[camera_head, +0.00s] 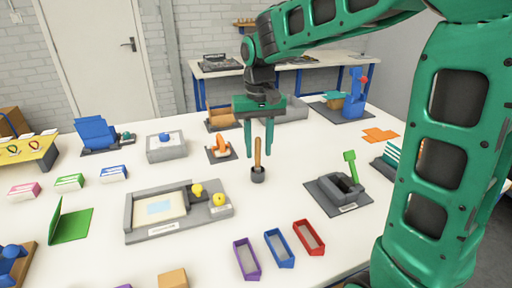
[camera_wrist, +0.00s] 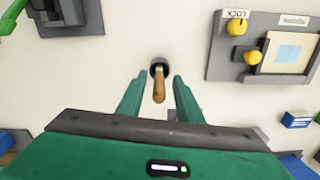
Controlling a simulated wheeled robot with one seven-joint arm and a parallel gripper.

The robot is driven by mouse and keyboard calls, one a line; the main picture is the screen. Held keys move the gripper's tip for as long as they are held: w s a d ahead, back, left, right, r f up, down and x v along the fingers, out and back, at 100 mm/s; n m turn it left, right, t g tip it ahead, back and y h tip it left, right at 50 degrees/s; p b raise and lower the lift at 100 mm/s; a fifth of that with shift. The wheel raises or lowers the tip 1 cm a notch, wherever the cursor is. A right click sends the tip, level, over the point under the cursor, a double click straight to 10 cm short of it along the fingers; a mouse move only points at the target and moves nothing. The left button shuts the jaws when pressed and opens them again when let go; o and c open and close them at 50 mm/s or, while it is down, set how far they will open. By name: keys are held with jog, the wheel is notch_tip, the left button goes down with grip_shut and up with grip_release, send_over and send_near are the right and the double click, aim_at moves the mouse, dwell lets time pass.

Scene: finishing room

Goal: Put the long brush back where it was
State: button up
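My gripper (camera_head: 258,155) is open above the cup, pointing down. Its two fingers stand on either side of the upper handle, with a visible gap on both sides in the wrist view (camera_wrist: 159,80).
A grey tray fixture with yellow knobs (camera_head: 145,231) lies to the left. A dark grey fixture with a green lever (camera_head: 325,200) is to the right. Purple, blue and red bins (camera_head: 246,272) line the front. An orange piece on a dark plate (camera_head: 213,157) stands behind-left. Table around the cup is clear.

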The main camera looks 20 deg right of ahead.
aim_at(258, 169)
notch_tip(258, 169, up, 12)
dwell(0.5)
jog(key=s+d+f+m, duration=0.2)
jog(key=s+d+f, duration=0.2)
jog(key=s+d, duration=0.35)
jog(key=s+d+f+m, duration=0.1)
jog(key=s+d+f, duration=0.45)
jog(key=s, duration=0.25)
jog(key=shift+m, duration=0.8)
jog(key=s+d+f, duration=0.1)
jog(key=s+f, duration=0.1)
jog(key=s, duration=0.2)
jog(key=s+d+f, duration=0.1)
jog(key=s+f, duration=0.2)
jog(key=s, duration=0.1)
jog(key=s+d+f, duration=0.2)
jog(key=s, duration=0.2)
jog(key=shift+s+d+f, duration=0.1)
jog(key=shift+f, duration=0.15)
jog(key=shift+w+f, duration=0.25)
jog(key=shift+w, duration=0.5)
jog(key=shift+s, duration=0.1)
